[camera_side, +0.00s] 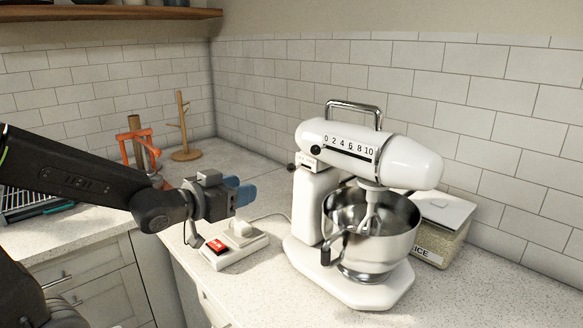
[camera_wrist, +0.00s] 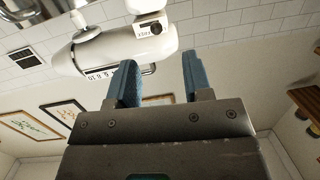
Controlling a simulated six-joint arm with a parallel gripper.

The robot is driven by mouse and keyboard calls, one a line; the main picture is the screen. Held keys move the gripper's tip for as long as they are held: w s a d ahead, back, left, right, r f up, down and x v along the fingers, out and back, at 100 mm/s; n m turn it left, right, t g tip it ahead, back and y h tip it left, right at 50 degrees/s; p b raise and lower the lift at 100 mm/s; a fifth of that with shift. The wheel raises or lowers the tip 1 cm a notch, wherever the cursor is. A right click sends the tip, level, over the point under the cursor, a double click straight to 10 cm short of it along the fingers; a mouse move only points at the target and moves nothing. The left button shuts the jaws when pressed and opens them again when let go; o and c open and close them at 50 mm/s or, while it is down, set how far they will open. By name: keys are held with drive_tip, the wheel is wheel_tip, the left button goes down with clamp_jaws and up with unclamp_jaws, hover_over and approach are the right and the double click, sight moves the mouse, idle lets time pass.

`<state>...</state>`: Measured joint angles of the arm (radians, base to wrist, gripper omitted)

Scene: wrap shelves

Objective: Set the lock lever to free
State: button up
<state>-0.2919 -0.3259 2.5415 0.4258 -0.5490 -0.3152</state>
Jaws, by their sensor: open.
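A white stand mixer (camera_side: 350,170) stands on the counter, its head level over a steel bowl (camera_side: 372,230). A small labelled plate (camera_side: 306,161) sits at the rear of the head's joint, with a dark knob (camera_side: 291,167) sticking out beside it, which looks like the lock lever. Its setting is too small to read. In the wrist view the dark knob (camera_wrist: 150,30) shows against the white housing, beyond the fingertips. My gripper (camera_side: 243,190) has blue fingers and is left of the mixer, apart from it. The wrist view shows my gripper (camera_wrist: 159,66) open and empty.
A white power strip (camera_side: 235,245) with a red switch lies on the counter below my gripper. A rice container (camera_side: 441,225) stands behind the mixer at the right. A wooden mug stand (camera_side: 183,130) is at the back. The space between my gripper and mixer looks clear.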

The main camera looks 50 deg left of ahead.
sight(288, 168)
drive_tip(key=shift+m+t+h, duration=0.3)
drive_tip(key=shift+t+h, duration=0.3)
drive_tip(key=shift+t, duration=0.2)
drive_tip(key=w, duration=1.4)
drive_tip(key=shift+w+r, duration=0.15)
drive_tip(key=shift+r, duration=0.2)
drive_tip(key=shift+c, duration=0.4)
clamp_jaws()
